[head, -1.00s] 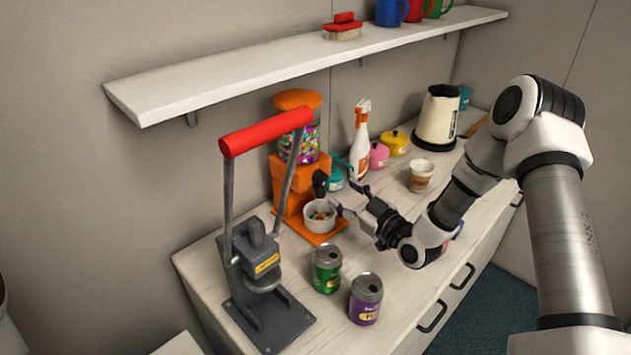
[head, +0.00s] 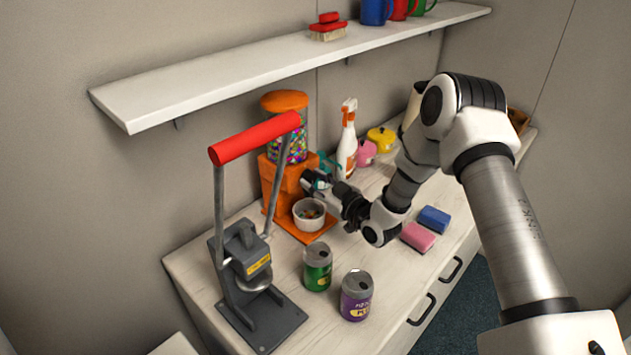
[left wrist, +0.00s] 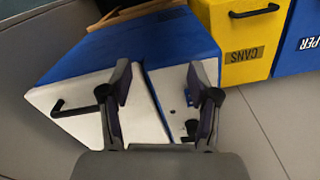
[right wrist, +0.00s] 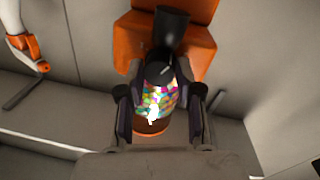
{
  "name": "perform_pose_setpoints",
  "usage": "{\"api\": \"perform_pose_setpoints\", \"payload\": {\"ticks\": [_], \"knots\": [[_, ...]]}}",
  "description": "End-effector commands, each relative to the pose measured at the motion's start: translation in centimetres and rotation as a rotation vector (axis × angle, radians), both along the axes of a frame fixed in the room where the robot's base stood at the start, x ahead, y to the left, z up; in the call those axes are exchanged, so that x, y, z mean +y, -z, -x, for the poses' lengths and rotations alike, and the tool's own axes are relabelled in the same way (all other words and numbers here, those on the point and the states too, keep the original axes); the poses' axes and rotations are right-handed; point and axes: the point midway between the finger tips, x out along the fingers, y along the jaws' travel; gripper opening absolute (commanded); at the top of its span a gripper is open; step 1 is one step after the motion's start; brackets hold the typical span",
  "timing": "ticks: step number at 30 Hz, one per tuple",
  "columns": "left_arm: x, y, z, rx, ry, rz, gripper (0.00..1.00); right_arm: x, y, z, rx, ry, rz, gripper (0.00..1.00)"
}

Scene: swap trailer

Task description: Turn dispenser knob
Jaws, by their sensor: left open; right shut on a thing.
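The orange dispenser (head: 270,180) stands on the counter against the wall, with a clear globe of colourful candies (head: 297,148) under its orange lid. A white bowl (head: 308,223) with some candies sits on its base. My right gripper (head: 318,183) is at the dispenser's front, above the bowl, and hides the knob in the head view. In the right wrist view the dark knob (right wrist: 159,72) lies between the fingers of my right gripper (right wrist: 160,95), which is shut on it. My left gripper (left wrist: 160,80) is open and empty; it shows only in the left wrist view.
A press with a red handle (head: 255,138) stands left of the dispenser. A green can (head: 317,268) and a purple can (head: 356,296) stand in front. Pink (head: 417,237) and blue (head: 434,219) sponges lie right. A spray bottle (head: 347,145) stands behind my right arm. A shelf (head: 250,75) hangs above.

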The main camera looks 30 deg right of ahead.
Motion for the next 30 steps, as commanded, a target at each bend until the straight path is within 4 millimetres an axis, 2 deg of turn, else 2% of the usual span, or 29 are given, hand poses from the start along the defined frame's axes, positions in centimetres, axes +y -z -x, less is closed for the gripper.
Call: {"api": "perform_pose_setpoints", "payload": {"ticks": [8, 30], "knots": [[0.0, 0.6, 0.0, 0.000, 0.000, 0.000, 0.61, 0.0, 0.0, 0.0, 0.018, -0.001, -0.060, 0.00], [0.0, 3.2, 0.0, 0.000, 0.000, 0.000, 0.61, -0.1, -0.2, -0.1, 0.158, -0.001, -0.462, 0.00]]}}
